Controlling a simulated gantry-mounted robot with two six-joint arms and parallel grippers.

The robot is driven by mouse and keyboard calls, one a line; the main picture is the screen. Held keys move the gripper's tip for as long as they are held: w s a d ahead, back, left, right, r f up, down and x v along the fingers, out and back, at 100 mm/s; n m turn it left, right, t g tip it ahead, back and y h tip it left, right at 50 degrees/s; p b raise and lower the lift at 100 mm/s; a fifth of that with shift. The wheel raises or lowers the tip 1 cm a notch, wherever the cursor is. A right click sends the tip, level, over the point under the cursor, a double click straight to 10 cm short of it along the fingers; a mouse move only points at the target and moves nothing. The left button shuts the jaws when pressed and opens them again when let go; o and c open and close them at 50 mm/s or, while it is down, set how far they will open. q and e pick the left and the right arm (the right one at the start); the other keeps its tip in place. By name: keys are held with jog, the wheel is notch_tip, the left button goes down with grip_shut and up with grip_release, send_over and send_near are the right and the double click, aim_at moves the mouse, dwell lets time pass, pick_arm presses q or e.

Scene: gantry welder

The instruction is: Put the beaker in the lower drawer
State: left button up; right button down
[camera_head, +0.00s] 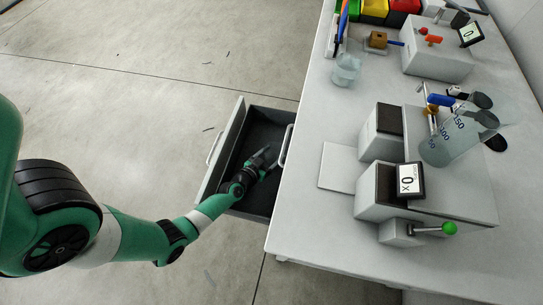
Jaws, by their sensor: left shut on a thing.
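A clear graduated beaker (447,143) with dark volume marks stands among equipment on the right of the table. A smaller clear vessel (346,70) stands farther back. The lower drawer (233,157) is pulled out from the table's left side, its dark inside appearing empty; its handle (213,148) is on the outer front. Another handle (285,147) is at the table edge above it. My left gripper (270,160) is over the open drawer with its fingertips at this upper handle, shut on it as far as I can tell. My right gripper is not in view.
Grey-white instruments with a display (409,180) and a green knob (449,228) fill the near right of the table. A flat white plate (341,168) lies near the edge. Coloured bins (375,9) stand at the back. The floor left is clear.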

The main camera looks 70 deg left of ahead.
aim_at(267, 159)
pick_arm(q)
jog(key=shift+s+d+f, duration=0.1)
jog(key=shift+s+f, duration=0.1)
jog(key=shift+f, duration=0.25)
jog(key=shift+s+d+f, duration=0.1)
jog(key=shift+s+f, duration=0.1)
jog(key=shift+f, duration=0.2)
jog(key=o, duration=1)
jog(key=shift+o, duration=1.2)
jog(key=shift+f, duration=0.15)
jog(key=shift+a+r+p, duration=0.15)
jog(key=shift+r+p, duration=0.7)
jog(key=shift+r, duration=0.1)
jog(key=p+v, duration=0.2)
jog(key=v, duration=0.4)
jog(key=shift+s+d+r, duration=0.2)
jog(key=shift+d+r, duration=0.05)
jog(key=shift+r, duration=0.2)
